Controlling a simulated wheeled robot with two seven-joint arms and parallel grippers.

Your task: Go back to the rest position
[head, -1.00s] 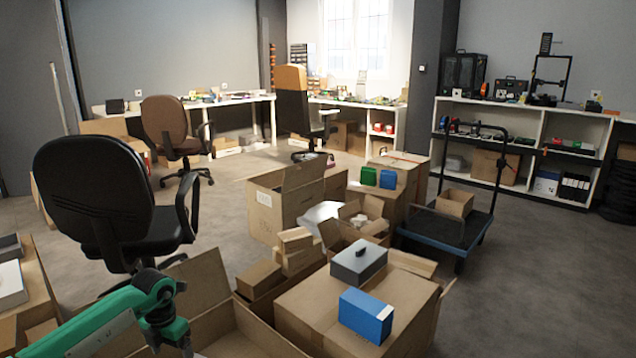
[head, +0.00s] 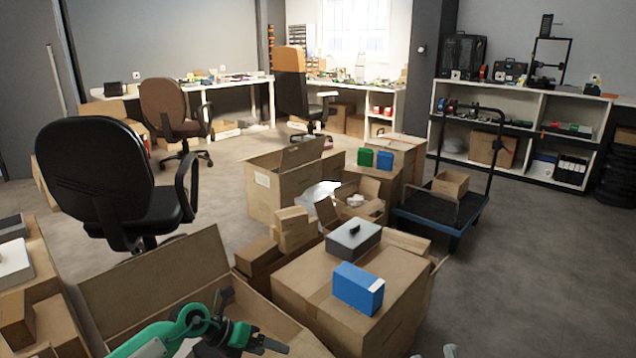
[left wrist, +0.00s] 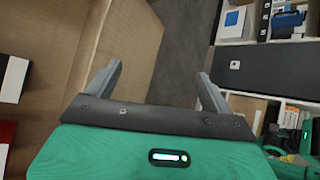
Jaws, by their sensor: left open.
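My left gripper (head: 262,345) is at the bottom of the head view, over the open carton (head: 160,275) at the lower left. In the left wrist view its two grey fingers (left wrist: 158,84) stand wide apart with nothing between them, so it is open and empty. A cardboard wall (left wrist: 125,60) lies beyond the left finger in that view.
A closed carton (head: 335,290) carries a blue box (head: 357,288) and a grey box (head: 353,238). Smaller cartons (head: 290,225) are stacked behind. A black chair (head: 95,175) stands left, a trolley (head: 440,212) right. Floor (head: 540,270) at right is clear.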

